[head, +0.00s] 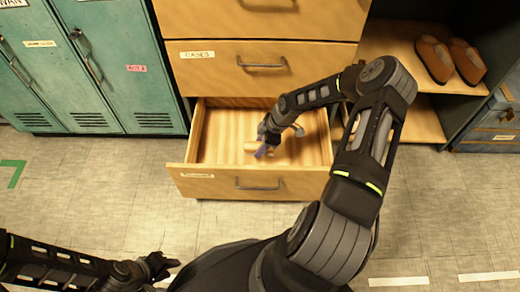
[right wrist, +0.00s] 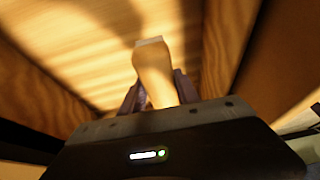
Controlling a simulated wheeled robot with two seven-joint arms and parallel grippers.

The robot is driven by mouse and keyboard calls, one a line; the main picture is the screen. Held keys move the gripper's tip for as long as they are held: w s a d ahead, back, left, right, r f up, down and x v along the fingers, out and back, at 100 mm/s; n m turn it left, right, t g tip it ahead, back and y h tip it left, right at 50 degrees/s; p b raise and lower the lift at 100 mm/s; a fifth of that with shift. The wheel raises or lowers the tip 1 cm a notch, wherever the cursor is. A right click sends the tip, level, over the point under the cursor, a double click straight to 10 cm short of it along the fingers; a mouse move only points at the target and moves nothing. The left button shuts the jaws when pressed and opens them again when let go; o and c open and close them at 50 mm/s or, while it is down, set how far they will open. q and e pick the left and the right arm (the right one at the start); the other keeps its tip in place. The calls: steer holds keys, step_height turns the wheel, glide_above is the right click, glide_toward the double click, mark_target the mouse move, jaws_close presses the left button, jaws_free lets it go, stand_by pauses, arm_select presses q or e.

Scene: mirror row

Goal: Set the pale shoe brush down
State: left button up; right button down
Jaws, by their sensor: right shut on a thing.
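The pale shoe brush (right wrist: 152,72) is between the fingers of my right gripper (right wrist: 155,92) in the right wrist view, with its narrow handle-like body pointing away from the palm. In the head view my right gripper (head: 264,146) is inside the open bottom drawer (head: 317,151), and a small pale part of the brush (head: 251,147) shows beside it. Whether the brush touches the drawer floor cannot be told. My left gripper (head: 168,266) is low at the left, over the floor, away from the drawer; its fingers look apart and empty.
Closed drawers, one labelled CASES (head: 225,68), stand above the open drawer. Teal lockers (head: 110,60) are at the left. The drawer's left part is clear.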

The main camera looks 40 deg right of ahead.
step_height(320, 180, down, 6)
steer(key=shift+r+b, duration=0.1)
steer(key=shift+b, duration=0.8)
steer(key=shift+f+b, duration=0.7)
steer(key=shift+f, duration=1.15)
steer(key=shift+f, duration=0.15)
steer(key=c, duration=0.9)
jaws_free()
steer(key=shift+d+r, duration=0.1)
steer(key=shift+r, duration=0.4)
steer(key=p+v, duration=0.4)
steer(key=v, duration=0.7)
steer(key=shift+s+r, duration=0.1)
steer(key=shift+r, duration=0.05)
